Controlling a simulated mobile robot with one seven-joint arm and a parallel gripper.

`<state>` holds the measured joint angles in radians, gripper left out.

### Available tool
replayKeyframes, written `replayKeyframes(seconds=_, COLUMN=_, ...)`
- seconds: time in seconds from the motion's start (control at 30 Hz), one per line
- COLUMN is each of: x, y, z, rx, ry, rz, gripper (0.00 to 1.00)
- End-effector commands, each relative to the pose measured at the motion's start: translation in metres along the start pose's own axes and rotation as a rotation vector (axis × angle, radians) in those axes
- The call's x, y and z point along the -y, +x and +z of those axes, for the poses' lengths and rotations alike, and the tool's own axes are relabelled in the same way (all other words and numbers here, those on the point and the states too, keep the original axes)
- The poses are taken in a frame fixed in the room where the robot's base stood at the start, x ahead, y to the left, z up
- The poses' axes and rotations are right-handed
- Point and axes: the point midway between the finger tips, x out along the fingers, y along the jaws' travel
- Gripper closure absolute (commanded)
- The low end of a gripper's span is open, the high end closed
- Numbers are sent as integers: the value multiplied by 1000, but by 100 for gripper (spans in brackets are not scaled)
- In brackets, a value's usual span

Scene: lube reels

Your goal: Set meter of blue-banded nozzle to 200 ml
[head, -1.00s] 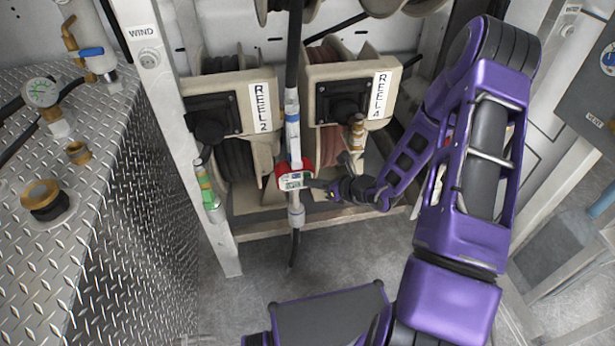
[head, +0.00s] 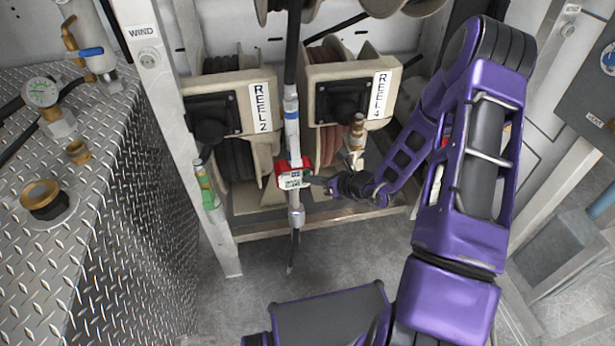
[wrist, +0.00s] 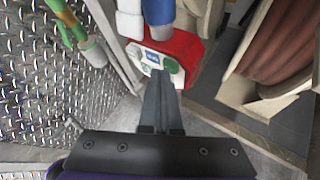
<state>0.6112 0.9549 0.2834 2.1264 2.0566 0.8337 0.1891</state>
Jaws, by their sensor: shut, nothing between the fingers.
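The blue-banded nozzle (head: 292,124) hangs upright from its hose between Reel 2 and Reel 4, with the blue band near its upper part. Its red-cased meter (head: 292,180) has a pale face with a small display and a green button. In the wrist view the meter (wrist: 188,50) is just beyond my fingertips, its blue display and green button showing; the number is too small to read. My gripper (head: 322,184) is shut and empty, its tips (wrist: 160,76) at the lower edge of the meter's face. I cannot tell whether they touch it.
Reel 2 (head: 229,106) and Reel 4 (head: 349,92) stand behind the nozzle. A green-banded nozzle (head: 204,186) hangs by the white post (head: 176,140) on the left. A diamond-plate tank (head: 110,170) with fittings fills the left side. Open floor (head: 340,255) lies in front.

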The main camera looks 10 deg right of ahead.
Motion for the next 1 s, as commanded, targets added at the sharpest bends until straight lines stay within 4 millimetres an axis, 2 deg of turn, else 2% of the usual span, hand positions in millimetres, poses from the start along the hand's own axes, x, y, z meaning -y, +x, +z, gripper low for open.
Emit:
replayKeyframes(seconds=0.43, x=0, y=-1, z=-1, rx=0, ry=0, rz=0, gripper=100)
replayKeyframes(seconds=1.0, x=-11, y=-16, z=-11, rx=0, ry=-1, rz=-1, gripper=100)
